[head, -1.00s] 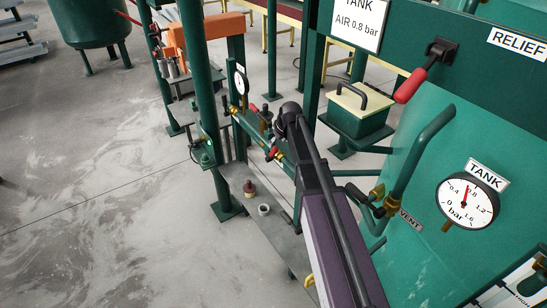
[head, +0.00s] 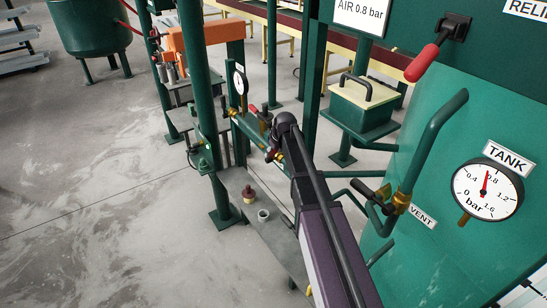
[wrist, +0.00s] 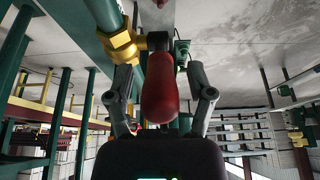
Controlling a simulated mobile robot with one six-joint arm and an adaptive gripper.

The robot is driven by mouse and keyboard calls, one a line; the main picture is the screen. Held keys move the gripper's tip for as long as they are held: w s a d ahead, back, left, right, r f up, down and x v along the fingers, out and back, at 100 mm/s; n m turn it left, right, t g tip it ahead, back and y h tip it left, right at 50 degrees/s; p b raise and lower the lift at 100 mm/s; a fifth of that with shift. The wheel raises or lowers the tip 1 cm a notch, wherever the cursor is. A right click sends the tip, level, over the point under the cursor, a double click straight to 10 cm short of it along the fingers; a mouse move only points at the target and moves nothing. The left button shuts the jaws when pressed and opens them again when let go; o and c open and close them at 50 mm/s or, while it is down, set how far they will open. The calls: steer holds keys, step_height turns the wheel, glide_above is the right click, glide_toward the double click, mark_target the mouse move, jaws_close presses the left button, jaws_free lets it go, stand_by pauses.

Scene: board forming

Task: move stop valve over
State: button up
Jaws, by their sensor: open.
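A valve with a red handle (wrist: 160,88) and a brass body (wrist: 121,46) sits on a green pipe (wrist: 103,14) in the wrist view. My gripper (wrist: 162,92) is open, with one grey finger on each side of the red handle. The handle points toward my palm; a gap shows on both sides, so it is not clasped. In the head view, red and brass parts (head: 271,154) show on the green pipe run beside the end of my arm. My arm hides most of the gripper there.
A pressure gauge (head: 239,82) stands on the pipe run. A bench plate (head: 237,181) below carries small fittings. On the right are the tank gauge (head: 486,189), the vent valve (head: 401,201) and a red relief lever (head: 422,63). A green post (head: 203,90) stands left; open floor lies beyond.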

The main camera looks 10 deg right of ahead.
steer(key=shift+w+a+f, duration=0.1)
steer(key=shift+f, duration=0.3)
jaws_close()
